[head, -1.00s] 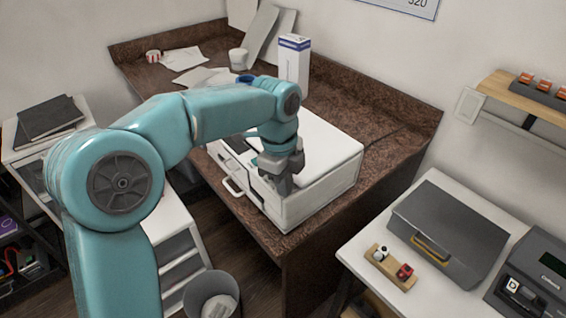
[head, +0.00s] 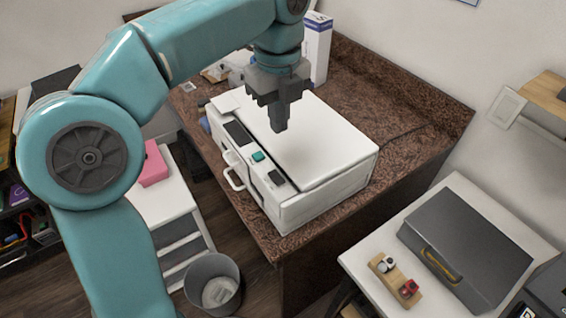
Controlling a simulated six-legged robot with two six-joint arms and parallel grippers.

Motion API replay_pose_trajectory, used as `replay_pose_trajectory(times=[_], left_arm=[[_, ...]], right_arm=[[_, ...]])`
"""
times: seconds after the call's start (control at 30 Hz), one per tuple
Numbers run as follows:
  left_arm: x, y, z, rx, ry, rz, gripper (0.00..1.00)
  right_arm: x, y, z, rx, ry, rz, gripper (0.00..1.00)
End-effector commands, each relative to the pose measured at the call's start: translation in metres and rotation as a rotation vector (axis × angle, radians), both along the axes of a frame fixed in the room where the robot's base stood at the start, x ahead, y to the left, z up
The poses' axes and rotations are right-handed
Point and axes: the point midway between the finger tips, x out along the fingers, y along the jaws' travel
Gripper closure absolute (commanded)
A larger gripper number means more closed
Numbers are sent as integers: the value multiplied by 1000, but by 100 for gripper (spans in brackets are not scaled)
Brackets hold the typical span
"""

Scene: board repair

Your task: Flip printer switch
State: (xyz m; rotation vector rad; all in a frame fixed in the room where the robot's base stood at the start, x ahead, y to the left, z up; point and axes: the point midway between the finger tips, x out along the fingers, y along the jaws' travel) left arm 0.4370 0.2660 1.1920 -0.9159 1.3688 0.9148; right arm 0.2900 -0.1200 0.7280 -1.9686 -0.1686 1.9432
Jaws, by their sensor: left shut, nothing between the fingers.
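The printer (head: 325,150) is a white box on the brown speckled desk. Its front-left top strip carries a dark panel (head: 238,133), a green button or switch (head: 258,156) and a small black switch-like part (head: 276,178). A white handle (head: 234,178) sticks out of its front. My left gripper (head: 279,128) is shut and empty, pointing down above the printer's lid, up and to the right of the green part. It looks apart from the printer. I cannot tell the position of either switch. My right gripper is not in view.
A tall white and blue box (head: 317,45) stands behind the printer. A grey case (head: 465,245) and a wooden block with small knobs (head: 394,276) lie on the white table at right. A bin (head: 212,284) stands on the floor. The desk's right part (head: 425,110) is clear.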

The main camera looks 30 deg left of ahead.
Motion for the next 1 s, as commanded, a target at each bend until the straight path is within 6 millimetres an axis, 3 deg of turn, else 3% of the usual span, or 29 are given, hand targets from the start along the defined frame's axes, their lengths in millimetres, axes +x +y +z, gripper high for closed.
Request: replay_pose_trajectory(times=[0.3, 0.43, 1.0], left_arm=[[-4, 1, -1, 0, 1, -1, 100], [-3, 1, -10, 0, 1, 0, 100], [0, 1, -119, 1, 4, 0, 100]], right_arm=[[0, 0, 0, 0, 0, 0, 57], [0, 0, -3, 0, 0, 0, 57], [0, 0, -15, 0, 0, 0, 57]])
